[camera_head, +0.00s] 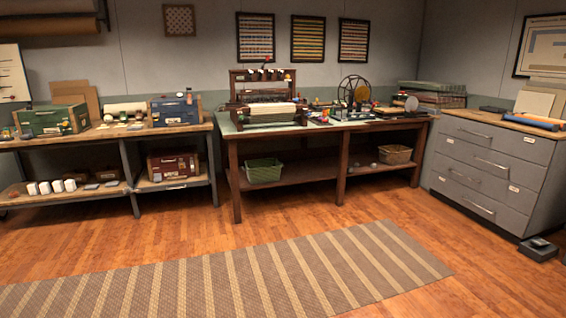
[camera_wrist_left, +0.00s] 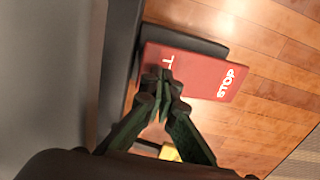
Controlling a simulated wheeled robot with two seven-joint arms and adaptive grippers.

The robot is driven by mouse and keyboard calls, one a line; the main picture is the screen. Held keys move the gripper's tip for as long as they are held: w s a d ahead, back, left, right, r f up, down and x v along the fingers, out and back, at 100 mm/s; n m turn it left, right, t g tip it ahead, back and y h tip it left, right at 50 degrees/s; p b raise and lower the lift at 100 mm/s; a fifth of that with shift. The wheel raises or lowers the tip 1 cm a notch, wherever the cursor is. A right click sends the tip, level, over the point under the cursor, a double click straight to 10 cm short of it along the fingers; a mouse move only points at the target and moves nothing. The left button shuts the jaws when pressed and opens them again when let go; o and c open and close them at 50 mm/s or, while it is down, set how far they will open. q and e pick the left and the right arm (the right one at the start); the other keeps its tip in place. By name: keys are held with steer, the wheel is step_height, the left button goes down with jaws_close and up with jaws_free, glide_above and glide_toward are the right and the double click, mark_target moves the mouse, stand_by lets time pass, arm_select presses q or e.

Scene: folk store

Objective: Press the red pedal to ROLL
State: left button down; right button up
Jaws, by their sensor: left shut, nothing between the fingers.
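The red pedal (camera_wrist_left: 205,72) is in the left wrist view. It is a flat red plate on a dark base, with white lettering. "STOP" reads in full on its right side. On its left side only the end of a word, "LL", shows; my fingers cover the rest. My left gripper (camera_wrist_left: 162,74) is shut and empty, with its fingertips over that lettered left side. I cannot tell whether the tips touch the plate. The head view does not show the red pedal or either gripper.
A dark bar (camera_wrist_left: 122,55) and a grey surface (camera_wrist_left: 60,70) lie left of the pedal. A yellow patch (camera_wrist_left: 170,153) shows below it. The head view has a workbench (camera_head: 285,130), a drawer cabinet (camera_head: 490,165), a small dark floor box (camera_head: 539,250) and a striped rug (camera_head: 250,270).

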arm_select(q)
steer(key=shift+f, duration=1.2)
steer(key=shift+r, duration=0.1)
arm_select(e)
steer(key=shift+s+r, duration=0.1)
arm_select(q)
step_height(320, 180, up, 9)
steer(key=p, duration=0.5)
arm_select(e)
step_height(320, 180, up, 6)
steer(key=w, duration=0.2)
steer(key=shift+w+r+t, duration=0.15)
steer(key=shift+w+t, duration=0.1)
steer(key=shift+t, duration=0.15)
steer(key=shift+d, duration=0.1)
